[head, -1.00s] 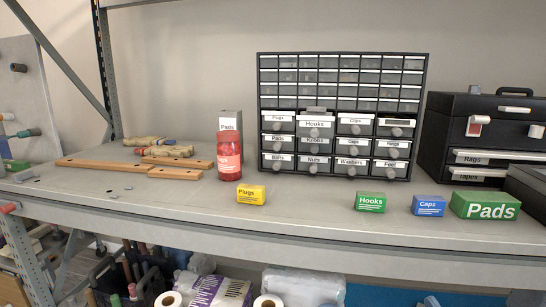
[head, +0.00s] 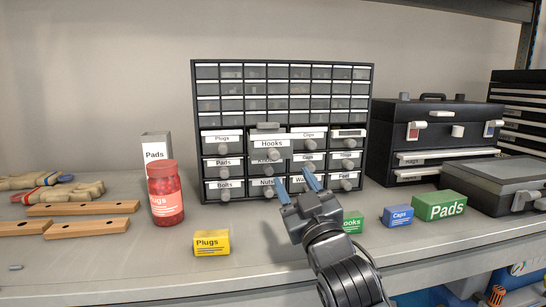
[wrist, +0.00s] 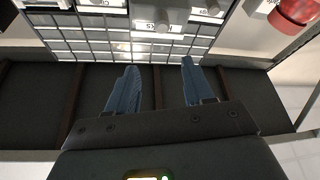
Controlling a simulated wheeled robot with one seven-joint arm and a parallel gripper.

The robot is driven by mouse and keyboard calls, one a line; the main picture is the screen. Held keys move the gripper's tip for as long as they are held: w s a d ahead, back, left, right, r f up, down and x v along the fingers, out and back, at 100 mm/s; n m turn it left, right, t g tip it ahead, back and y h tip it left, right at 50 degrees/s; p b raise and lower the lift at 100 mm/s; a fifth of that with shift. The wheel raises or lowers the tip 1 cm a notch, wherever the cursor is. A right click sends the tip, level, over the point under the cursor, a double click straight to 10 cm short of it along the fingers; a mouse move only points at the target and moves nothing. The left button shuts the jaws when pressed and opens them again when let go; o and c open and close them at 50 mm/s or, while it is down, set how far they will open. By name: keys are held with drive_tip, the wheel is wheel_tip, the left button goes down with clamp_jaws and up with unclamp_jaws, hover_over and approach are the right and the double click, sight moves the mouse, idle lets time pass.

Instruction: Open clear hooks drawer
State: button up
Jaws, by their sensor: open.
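The Hooks drawer (head: 270,143) is in the upper labelled row of the dark drawer cabinet (head: 195,100). It has a white label and a round grey knob, and its front stands out past its neighbours. My gripper (head: 294,178) is open and empty, below and right of that drawer and in front of the lower drawers. It hides part of the bottom-row labels. In the wrist view the cabinet appears upside down; the Hooks label (wrist: 150,23) is at the top, beyond my two blue, spread fingers (wrist: 158,68).
A red jar (head: 166,195) and yellow Plugs box (head: 211,243) stand left of my arm. A green Hooks box (head: 352,222), blue Caps box (head: 397,215) and green Pads box (head: 439,206) stand right. A black toolbox (head: 400,125) is beside the cabinet.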

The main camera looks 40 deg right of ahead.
sight(276, 159)
drive_tip(key=w+d, duration=0.1)
drive_tip(key=w, duration=0.1)
drive_tip(key=w+d, duration=0.1)
drive_tip(key=w, duration=0.1)
drive_tip(key=w+d+p, duration=0.1)
drive_tip(key=w, duration=0.1)
drive_tip(key=shift+w+d+r, duration=0.1)
drive_tip(key=shift+w, duration=0.05)
drive_tip(key=shift+p+x, duration=0.4)
drive_tip(key=shift+x, duration=2.05)
drive_tip(key=shift+c, duration=0.2)
clamp_jaws()
